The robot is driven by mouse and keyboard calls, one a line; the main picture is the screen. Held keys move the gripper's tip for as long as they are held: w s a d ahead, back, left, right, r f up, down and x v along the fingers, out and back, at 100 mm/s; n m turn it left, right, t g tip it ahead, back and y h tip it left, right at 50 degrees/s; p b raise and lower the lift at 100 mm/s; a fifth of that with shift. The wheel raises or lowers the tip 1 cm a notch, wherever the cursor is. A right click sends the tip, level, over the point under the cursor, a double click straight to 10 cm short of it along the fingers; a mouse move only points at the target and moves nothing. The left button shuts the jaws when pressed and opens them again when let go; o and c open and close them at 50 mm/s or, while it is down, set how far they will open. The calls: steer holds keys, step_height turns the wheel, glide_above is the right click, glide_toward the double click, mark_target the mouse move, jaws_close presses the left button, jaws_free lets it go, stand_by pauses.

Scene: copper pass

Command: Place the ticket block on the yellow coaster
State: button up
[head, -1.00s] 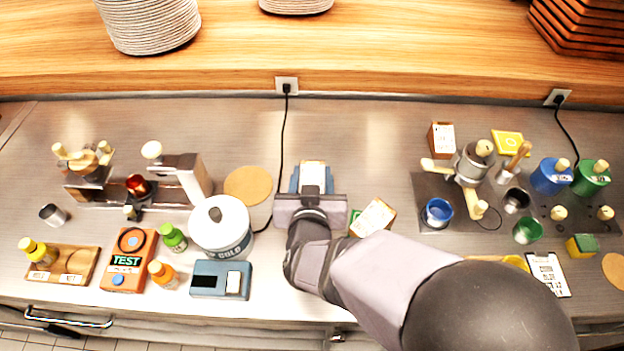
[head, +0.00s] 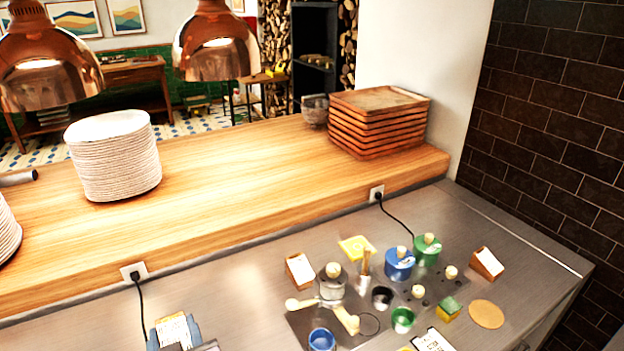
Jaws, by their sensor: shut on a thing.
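My gripper (head: 174,333) is at the bottom left of the head view, with its blue fingers on either side of a ticket block (head: 172,327) with a white printed face. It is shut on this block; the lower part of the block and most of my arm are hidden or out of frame. The yellow coaster (head: 357,248) is a flat yellow square lying on the steel counter, well to the right of my gripper and farther back. Nothing large stands on it, though it carries a pale mark.
Near the coaster stand another ticket block (head: 300,270), a grinder-like metal device (head: 333,286), a blue canister (head: 399,264) and a green canister (head: 427,249). A third ticket block (head: 487,263) and a round cork mat (head: 486,314) are at right. Open counter (head: 235,290) lies between.

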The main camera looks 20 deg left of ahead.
steer(key=shift+r, duration=0.7)
steer(key=shift+f, duration=0.1)
steer(key=shift+f, duration=0.1)
steer(key=shift+f+b, duration=0.85)
steer(key=shift+f, duration=0.55)
steer(key=shift+f+b, duration=0.45)
steer(key=shift+f, duration=4.45)
steer(key=shift+f, duration=0.2)
steer(key=o, duration=1.2)
